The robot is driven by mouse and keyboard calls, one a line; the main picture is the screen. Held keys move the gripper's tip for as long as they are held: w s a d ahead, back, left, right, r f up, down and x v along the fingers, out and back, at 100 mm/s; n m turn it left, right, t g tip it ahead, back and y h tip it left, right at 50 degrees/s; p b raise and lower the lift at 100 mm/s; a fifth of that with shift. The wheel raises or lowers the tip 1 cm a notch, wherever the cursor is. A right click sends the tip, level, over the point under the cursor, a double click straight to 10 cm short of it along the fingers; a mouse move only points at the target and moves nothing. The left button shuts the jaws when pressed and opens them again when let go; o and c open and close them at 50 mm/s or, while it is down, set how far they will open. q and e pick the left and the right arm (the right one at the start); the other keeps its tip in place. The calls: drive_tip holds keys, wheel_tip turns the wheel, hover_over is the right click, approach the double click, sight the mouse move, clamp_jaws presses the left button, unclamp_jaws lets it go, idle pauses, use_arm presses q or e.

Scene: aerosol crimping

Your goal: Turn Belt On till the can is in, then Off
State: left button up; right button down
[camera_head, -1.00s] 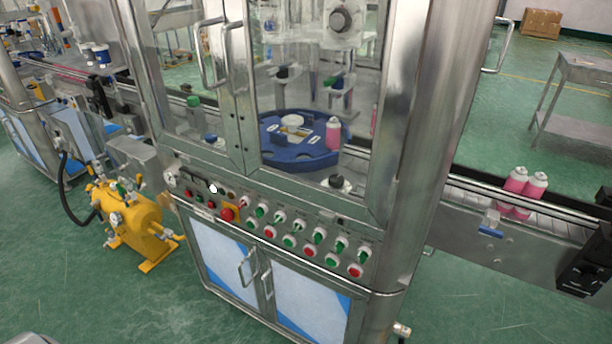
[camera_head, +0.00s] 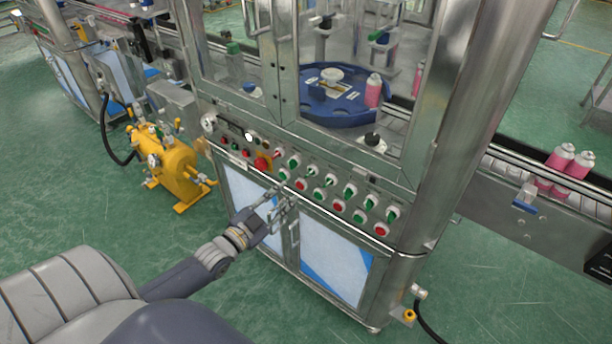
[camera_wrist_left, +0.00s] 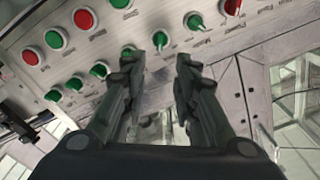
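The control panel (camera_head: 330,175) on the machine front carries rows of green and red knobs and buttons. My left gripper (camera_head: 279,192) is in front of the panel's lower edge, near the cabinet handles. In the left wrist view, its two fingers (camera_wrist_left: 172,62) are apart and empty, below a green knob (camera_wrist_left: 161,39). I cannot read which control is the Belt one. Two pink cans (camera_head: 562,168) stand on the conveyor belt (camera_head: 506,168) at right. Another pink can (camera_head: 373,91) stands at the blue star wheel (camera_head: 325,112) behind glass. My right gripper is not in view.
Cabinet doors (camera_head: 335,262) with metal handles are below the panel. A yellow pump unit (camera_head: 175,170) stands to the left. Green floor in front is clear.

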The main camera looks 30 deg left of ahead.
sight(308, 175)
use_arm(q)
drive_tip(key=w, duration=1)
drive_tip(key=shift+w+d+f+p, duration=0.15)
drive_tip(key=shift+w+d+p, duration=0.15)
drive_tip(key=shift+d, duration=0.1)
drive_tip(key=shift+s, duration=0.1)
clamp_jaws()
